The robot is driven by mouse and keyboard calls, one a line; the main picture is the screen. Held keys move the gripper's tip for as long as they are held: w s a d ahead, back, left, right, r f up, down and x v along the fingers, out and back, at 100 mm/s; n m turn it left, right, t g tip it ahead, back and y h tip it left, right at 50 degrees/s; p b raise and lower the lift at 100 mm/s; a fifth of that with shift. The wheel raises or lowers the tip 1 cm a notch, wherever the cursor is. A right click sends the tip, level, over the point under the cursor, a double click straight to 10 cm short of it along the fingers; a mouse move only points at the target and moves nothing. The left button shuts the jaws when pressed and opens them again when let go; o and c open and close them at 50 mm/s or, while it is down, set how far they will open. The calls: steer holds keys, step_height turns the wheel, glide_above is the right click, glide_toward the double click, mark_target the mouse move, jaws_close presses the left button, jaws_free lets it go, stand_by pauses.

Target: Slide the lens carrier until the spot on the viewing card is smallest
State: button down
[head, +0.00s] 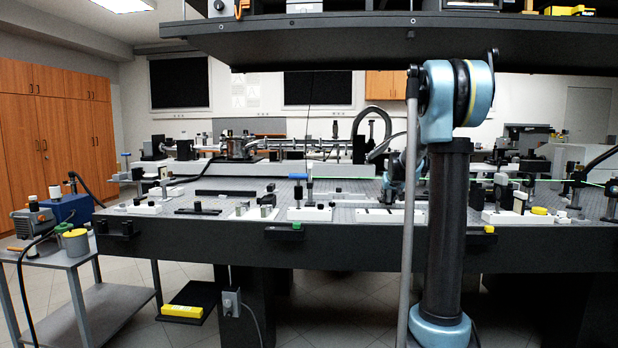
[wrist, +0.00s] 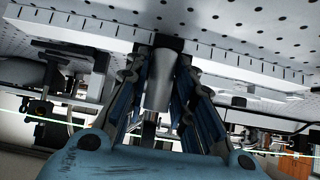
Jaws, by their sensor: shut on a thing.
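My gripper (wrist: 160,66) is shut on a silver cylindrical post (wrist: 158,88) in the wrist view, with one finger on each side of it. The post joins a dark block (wrist: 166,42) at the table surface; this looks like the lens carrier. A lens cannot be made out. In the head view my gripper (head: 392,190) is small above the optical table and partly hidden by my own arm.
The perforated optical table (head: 345,212) carries several mounts and white trays. A tick-marked strip (wrist: 245,68) runs near the dark block. A mount on a white base (head: 505,216) stands to the right. A dark shelf (head: 330,40) hangs overhead. A grey cart (head: 75,258) stands at the left.

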steer(key=shift+d, duration=2.4)
steer(key=c, duration=1.7)
jaws_free()
steer(key=o, duration=0.6)
steer(key=shift+o, duration=0.2)
steer(key=v, duration=0.8)
